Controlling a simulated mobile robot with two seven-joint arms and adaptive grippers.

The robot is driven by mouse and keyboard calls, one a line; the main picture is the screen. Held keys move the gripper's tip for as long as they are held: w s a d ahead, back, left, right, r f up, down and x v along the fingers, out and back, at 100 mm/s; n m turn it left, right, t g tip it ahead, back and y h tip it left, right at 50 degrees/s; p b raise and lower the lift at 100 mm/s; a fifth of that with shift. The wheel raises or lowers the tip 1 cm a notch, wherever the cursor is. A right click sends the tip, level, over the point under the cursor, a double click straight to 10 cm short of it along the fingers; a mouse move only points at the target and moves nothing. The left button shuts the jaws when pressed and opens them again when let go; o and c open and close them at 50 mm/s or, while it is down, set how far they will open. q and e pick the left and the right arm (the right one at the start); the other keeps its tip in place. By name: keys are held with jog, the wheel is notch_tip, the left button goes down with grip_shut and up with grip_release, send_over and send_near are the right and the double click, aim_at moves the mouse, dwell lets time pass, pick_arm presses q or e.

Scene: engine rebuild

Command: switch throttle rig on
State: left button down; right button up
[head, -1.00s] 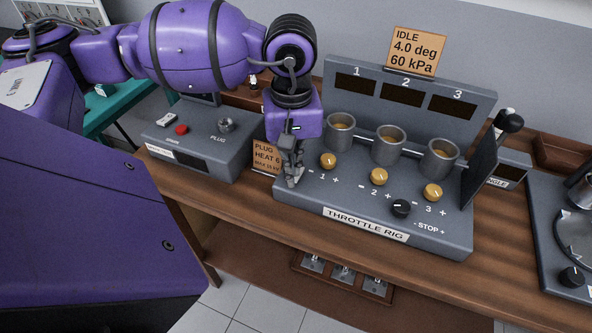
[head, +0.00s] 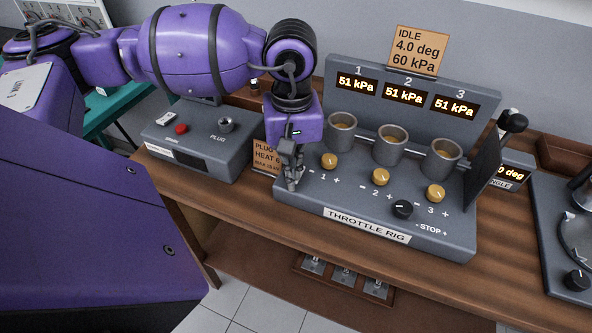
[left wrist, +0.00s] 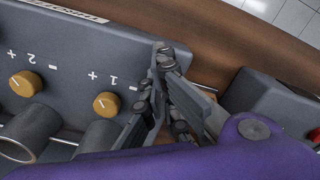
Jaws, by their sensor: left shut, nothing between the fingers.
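The throttle rig (head: 330,205) is a grey console on the wooden bench. Its three displays (head: 405,96) are lit and each reads 51 kPa. My left gripper (head: 292,184) is shut and empty, pointing down at the rig's left end. In the left wrist view the shut fingers (left wrist: 163,62) are beside the knob marked 1 (left wrist: 106,104), apart from it. The fingers hide the rig's surface under them, and no switch shows there.
A grey plug box (head: 200,140) with a red button stands left of the rig. A card reading IDLE 4.0 deg, 60 kPa (head: 417,50) stands behind. A black lever (head: 512,122) and a lit angle display (head: 508,174) are at the right. A small tray (head: 342,272) lies below the bench.

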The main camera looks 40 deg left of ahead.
pick_arm(q)
jog(key=shift+r+p, duration=0.7)
jog(key=shift+r, duration=1.05)
jog(key=shift+r+p, duration=0.45)
jog(key=shift+r, duration=1.25)
pick_arm(e)
jog(key=shift+t, duration=0.4)
jog(key=w+r, duration=0.1)
jog(key=r, duration=0.1)
jog(key=w+r, duration=0.1)
jog(key=r, duration=0.1)
jog(key=shift+w, duration=0.4)
jog(key=shift+s+f, duration=0.1)
jog(key=shift+s, duration=0.05)
